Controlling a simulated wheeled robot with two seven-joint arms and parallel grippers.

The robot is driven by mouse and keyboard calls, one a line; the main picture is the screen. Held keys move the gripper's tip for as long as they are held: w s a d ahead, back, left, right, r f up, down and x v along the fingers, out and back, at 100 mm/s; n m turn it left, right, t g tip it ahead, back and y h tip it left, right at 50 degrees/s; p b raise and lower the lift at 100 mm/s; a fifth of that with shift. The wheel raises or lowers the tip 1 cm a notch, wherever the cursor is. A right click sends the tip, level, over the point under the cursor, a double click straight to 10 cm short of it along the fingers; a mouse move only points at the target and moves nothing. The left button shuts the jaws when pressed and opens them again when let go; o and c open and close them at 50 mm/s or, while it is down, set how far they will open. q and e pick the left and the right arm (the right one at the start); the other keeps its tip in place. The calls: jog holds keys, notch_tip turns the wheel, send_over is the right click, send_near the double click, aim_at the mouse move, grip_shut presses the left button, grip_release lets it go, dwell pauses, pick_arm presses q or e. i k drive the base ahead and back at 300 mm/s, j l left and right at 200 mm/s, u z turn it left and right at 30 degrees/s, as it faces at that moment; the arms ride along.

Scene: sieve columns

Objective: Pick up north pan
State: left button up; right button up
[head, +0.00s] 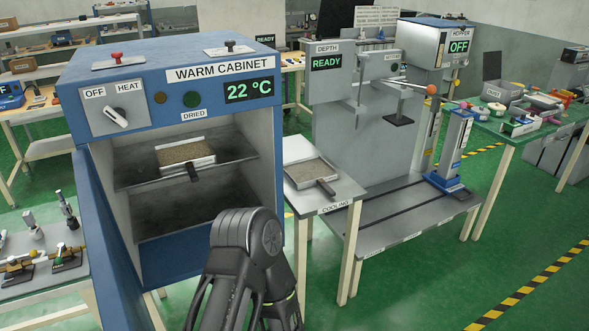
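One shallow pan (184,153) with pale rims and a brown, grainy filling sits on the upper shelf of the open warm cabinet (262,164). Its dark handle points out toward the front. A second, similar pan (312,173) with grainy filling sits on the cooling table (338,196), its dark handle pointing toward the lower right. No label shows which of them is the north pan. A dark link of one of my arms rises from the bottom centre, in front of the cabinet's lower right. Neither gripper shows.
The cabinet's blue door (101,232) stands open at the left. A depth and hopper station (362,130) stands right of the cooling table. Small tools stand on a bench (40,275) at the lower left. Green floor is clear at the lower right.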

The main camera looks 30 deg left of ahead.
aim_at(306, 173)
jog(key=i+l+u, duration=1.1)
jog(key=l, duration=0.35)
jog(key=i+l+u, duration=0.25)
jog(key=l+u, duration=0.2)
jog(key=l, duration=0.3)
jog(key=i+l+u, duration=0.1)
jog(key=l+u, duration=0.15)
jog(key=l, duration=0.2)
